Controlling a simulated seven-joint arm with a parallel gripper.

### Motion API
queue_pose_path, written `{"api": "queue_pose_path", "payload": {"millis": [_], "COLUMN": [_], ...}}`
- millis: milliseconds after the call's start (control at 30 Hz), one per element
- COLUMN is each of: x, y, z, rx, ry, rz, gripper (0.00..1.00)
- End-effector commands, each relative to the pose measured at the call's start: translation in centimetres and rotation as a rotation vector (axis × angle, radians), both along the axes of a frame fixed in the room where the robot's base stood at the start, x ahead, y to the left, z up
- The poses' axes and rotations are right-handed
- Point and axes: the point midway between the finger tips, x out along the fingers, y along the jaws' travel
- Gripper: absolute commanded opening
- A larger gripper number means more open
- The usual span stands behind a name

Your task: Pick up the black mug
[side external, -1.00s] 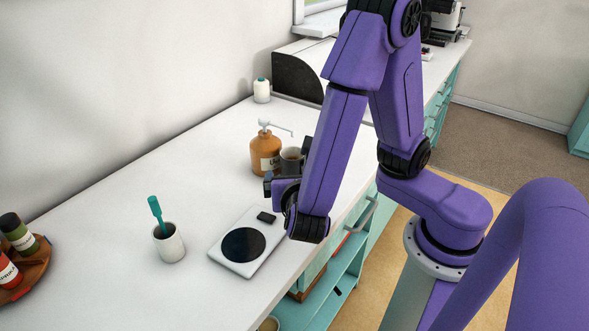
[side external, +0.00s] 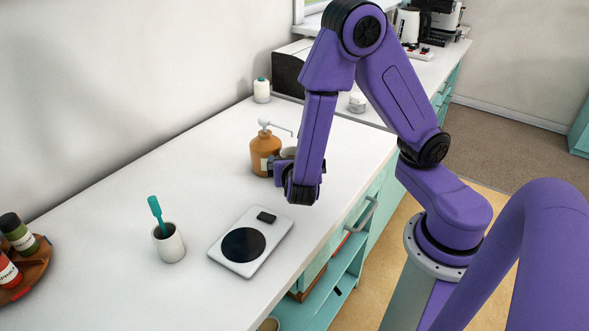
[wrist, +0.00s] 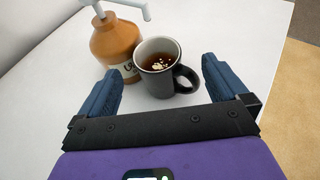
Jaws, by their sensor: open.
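The black mug (wrist: 157,84) stands upright on the white counter, with brown liquid and light specks inside and its handle toward the lower right in the wrist view. In the side external view only part of the mug's rim (side external: 288,152) shows behind my arm. My gripper (wrist: 160,82) is open, with a blue finger on each side of the near part of the mug. In the side external view my gripper (side external: 285,165) is mostly hidden by my wrist.
An orange pump bottle (wrist: 114,42) stands close to the mug, by the left finger. A scale (side external: 250,242), a white cup with a teal utensil (side external: 168,242) and a tray of jars (side external: 35,268) are on the counter (side external: 130,200). The counter edge lies to the right.

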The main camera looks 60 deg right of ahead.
Motion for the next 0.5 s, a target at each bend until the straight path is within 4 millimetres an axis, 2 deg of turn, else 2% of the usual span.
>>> {"api": "queue_pose_path", "payload": {"millis": [200,500], "x": [1.4,1.7], "y": [-1.9,-2.3], "z": [-0.9,-1.1], "rx": [0.001,0.001], "ry": [0.000,0.000], "rz": [-0.002,0.001], "gripper": [1.00,1.00]}}
